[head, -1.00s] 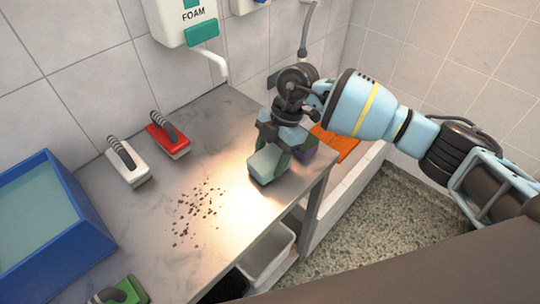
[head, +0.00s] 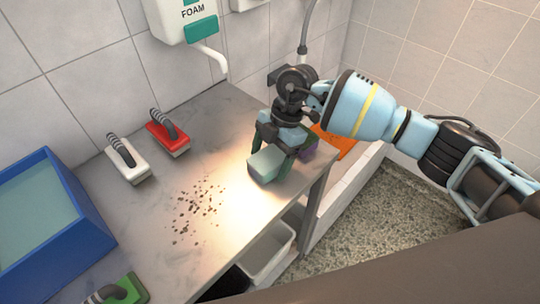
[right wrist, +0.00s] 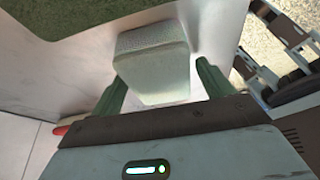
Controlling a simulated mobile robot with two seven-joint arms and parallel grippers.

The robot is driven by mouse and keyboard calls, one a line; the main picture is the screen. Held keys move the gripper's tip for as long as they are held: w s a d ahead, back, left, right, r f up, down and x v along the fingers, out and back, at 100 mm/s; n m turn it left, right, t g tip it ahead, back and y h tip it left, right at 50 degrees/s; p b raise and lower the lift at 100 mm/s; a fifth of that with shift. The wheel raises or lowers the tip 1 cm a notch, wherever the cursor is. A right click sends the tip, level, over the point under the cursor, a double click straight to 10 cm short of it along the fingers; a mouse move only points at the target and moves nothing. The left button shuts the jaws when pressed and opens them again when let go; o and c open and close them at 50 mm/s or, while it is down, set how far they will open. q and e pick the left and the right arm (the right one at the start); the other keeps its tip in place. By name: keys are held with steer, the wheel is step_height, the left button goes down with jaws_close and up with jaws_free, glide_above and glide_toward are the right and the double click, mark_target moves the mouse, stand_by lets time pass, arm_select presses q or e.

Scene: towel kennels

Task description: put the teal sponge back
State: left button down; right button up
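The teal sponge (head: 267,164), a pale block, sits on the grey counter (head: 222,125) near its right end. It also shows in the right wrist view (right wrist: 152,62), between the two green fingers. My right gripper (head: 283,148) is directly over the sponge with its fingers spread. In the right wrist view a narrow gap shows between the sponge and the right finger; whether the left finger touches it I cannot tell. My left gripper is not in view.
A white brush (head: 129,163), a red brush (head: 168,139) and a green brush (head: 127,291) lie left. Dark crumbs (head: 197,211) cover the middle. A blue tub (head: 92,244) stands far left.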

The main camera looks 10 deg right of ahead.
steer(key=shift+v, duration=3.95)
steer(key=shift+f, duration=0.1)
